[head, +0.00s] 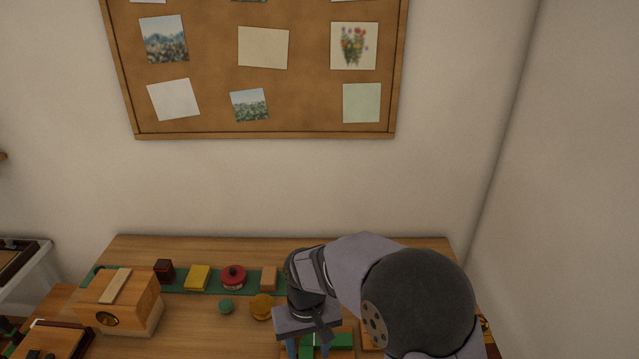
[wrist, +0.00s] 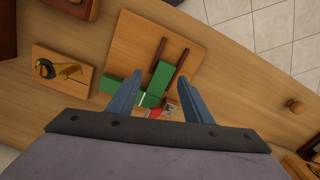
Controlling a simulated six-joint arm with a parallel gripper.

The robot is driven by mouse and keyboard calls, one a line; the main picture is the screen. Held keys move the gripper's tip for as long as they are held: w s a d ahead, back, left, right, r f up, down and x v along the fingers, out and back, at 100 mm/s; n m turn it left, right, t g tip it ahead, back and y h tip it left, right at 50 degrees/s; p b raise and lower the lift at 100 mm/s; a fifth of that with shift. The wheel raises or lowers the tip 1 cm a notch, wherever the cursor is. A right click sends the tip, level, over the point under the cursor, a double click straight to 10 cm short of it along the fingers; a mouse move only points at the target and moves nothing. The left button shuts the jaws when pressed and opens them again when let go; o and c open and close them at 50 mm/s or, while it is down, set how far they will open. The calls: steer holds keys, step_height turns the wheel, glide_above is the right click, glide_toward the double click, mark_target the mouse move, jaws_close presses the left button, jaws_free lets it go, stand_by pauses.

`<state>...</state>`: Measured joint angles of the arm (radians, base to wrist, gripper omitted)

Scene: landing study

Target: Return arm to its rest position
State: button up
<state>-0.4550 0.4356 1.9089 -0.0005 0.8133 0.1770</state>
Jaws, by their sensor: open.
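My gripper (head: 308,346) is at the front of the wooden desk, pointing down, its blue fingers apart. In the wrist view, my gripper (wrist: 160,82) is open with nothing clasped between the fingers. Beneath it is a square wooden board (wrist: 135,40) bearing green blocks (wrist: 162,78), two dark sticks (wrist: 182,66) and a small red piece. The green blocks also show in the head view (head: 341,342), beside the fingers. I cannot tell the height of the fingertips above the board. My arm covers part of the desk's right side.
A wooden box (head: 120,304) with a round opening stands at left. A green strip (head: 214,282) along the back carries a yellow block (head: 197,277) and a red round piece (head: 233,277). An orange disc (head: 262,307) lies near my wrist. Walls bound the back and right.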

steer(key=shift+n+g+h, duration=0.3)
steer(key=shift+n+g, duration=0.2)
steer(key=shift+n, duration=0.2)
steer(key=s+d, duration=0.1)
steer(key=s, duration=0.1)
steer(key=s+d+f, duration=0.1)
steer(key=s, duration=0.1)
steer(key=s+d+f, duration=0.1)
steer(key=s, duration=0.1)
steer(key=shift+s+d+f, duration=0.1)
steer(key=shift+s+d, duration=0.25)
steer(key=shift+d, duration=0.05)
steer(key=s+d+r+m+p, duration=0.1)
steer(key=s+d+r+m, duration=0.1)
steer(key=d, duration=0.4)
steer(key=s+d+r+m+t+p, duration=0.1)
steer(key=s+d+r+m, duration=0.1)
steer(key=s+d+r, duration=0.2)
steer(key=d+r, duration=0.1)
steer(key=d, duration=0.2)
steer(key=shift+s+d+r+m+p, duration=0.25)
steer(key=shift+s+d+m+p, duration=0.05)
steer(key=shift+s+p, duration=0.05)
steer(key=shift+c, duration=0.3)
